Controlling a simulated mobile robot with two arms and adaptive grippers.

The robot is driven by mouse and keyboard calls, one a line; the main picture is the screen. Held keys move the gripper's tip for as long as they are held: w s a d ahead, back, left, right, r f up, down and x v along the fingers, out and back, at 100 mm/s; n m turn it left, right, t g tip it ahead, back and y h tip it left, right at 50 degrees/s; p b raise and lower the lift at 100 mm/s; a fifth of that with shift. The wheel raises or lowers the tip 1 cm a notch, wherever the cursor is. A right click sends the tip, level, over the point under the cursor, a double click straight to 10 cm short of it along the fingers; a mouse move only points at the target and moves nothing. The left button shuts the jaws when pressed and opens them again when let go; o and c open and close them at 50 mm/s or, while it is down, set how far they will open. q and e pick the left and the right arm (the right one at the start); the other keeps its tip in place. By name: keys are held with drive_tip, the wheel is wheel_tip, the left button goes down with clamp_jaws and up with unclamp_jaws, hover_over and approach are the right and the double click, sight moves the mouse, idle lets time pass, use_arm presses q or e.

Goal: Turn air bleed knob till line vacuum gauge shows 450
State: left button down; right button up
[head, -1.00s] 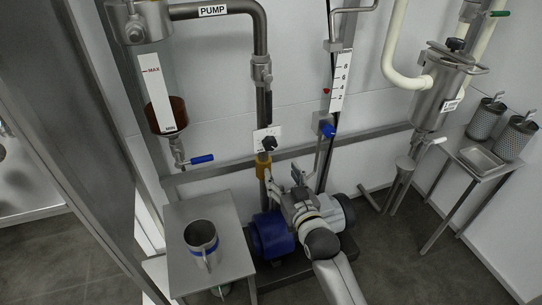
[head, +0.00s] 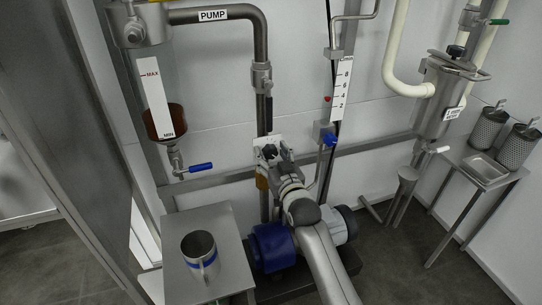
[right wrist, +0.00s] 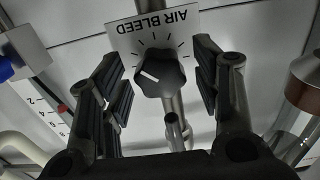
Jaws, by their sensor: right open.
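The black air bleed knob (right wrist: 161,76) sits on a white plate (right wrist: 186,22) marked AIR BLEED, upside down in the right wrist view. A white pointer line shows on the knob. My right gripper (right wrist: 161,80) is open, with one finger on each side of the knob; I cannot tell whether they touch it. In the head view my right gripper (head: 271,152) covers most of the knob and part of its plate. My left gripper is not in view. No line vacuum gauge dial can be made out.
A blue pump (head: 272,247) stands on the floor below my right arm. A small steel table (head: 232,262) with a steel jug (head: 201,257) is left of it. A blue-handled valve (head: 201,167) and a flow scale (head: 343,88) flank the knob's pipe.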

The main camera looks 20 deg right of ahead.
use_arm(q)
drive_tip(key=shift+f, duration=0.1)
use_arm(e)
drive_tip(key=shift+w, duration=0.35)
drive_tip(key=shift+c, duration=0.2)
drive_tip(key=c, duration=1)
drive_tip(key=shift+r+p, duration=0.15)
drive_tip(key=shift+p, duration=0.15)
drive_tip(key=shift+n+p, duration=1)
drive_tip(key=shift+p, duration=0.1)
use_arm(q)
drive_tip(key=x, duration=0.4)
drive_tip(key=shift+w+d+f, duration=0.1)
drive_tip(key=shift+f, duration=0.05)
use_arm(e)
drive_tip(key=o, duration=1)
